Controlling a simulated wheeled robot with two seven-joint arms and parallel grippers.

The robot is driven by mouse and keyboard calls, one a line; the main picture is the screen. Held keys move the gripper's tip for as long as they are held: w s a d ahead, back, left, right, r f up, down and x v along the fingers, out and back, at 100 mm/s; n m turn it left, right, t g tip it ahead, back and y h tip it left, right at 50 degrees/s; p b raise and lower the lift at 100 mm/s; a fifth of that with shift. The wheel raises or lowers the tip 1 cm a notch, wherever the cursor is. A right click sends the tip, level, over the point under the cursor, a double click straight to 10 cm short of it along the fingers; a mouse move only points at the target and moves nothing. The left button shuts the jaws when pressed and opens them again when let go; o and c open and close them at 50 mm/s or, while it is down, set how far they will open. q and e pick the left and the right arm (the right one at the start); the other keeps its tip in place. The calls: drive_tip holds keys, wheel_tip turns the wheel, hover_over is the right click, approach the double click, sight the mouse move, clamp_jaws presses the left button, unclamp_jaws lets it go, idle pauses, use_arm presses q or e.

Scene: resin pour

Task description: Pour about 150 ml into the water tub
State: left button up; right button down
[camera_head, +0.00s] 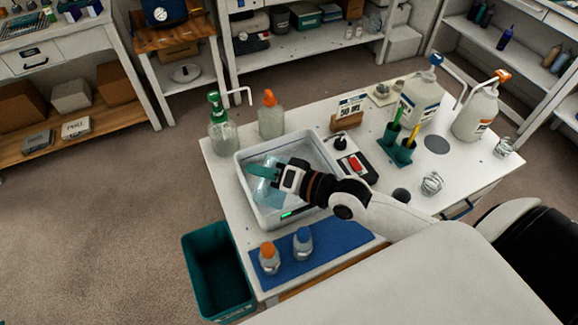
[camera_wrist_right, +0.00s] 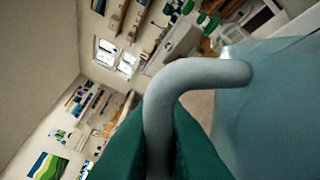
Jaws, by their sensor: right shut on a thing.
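The white rectangular water tub (camera_head: 246,190) stands on the white worktable, with a small green display at its front edge. My right gripper (camera_head: 262,171), with green fingers, is over the tub in the head view. It is shut on the handle of a pale blue, see-through jug (camera_head: 268,190). The wrist view shows the curved handle between the green fingers (camera_wrist_right: 155,150) and the jug's body (camera_wrist_right: 265,115) at right. The wrist view is strongly rolled. The jug's spout, its liquid level and any stream cannot be made out. My left gripper is not in view.
A green pump bottle (camera_head: 222,130) and an orange-capped bottle (camera_head: 271,118) stand behind the tub. Two small bottles (camera_head: 270,258) stand on a blue mat (camera_head: 325,250) in front. A red-buttoned device (camera_head: 357,163), pen holder (camera_head: 398,152) and large jugs (camera_head: 476,113) are at right. A green bin (camera_head: 205,262) stands left.

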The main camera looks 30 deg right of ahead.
drive_tip(key=shift+w+d, duration=0.1)
idle(0.3)
drive_tip(key=shift+w+d+r+m+g+b, duration=0.3)
drive_tip(key=shift+w+d+r+m+b, duration=0.15)
drive_tip(key=shift+r+m, duration=0.3)
idle(0.4)
drive_tip(key=shift+f, duration=0.15)
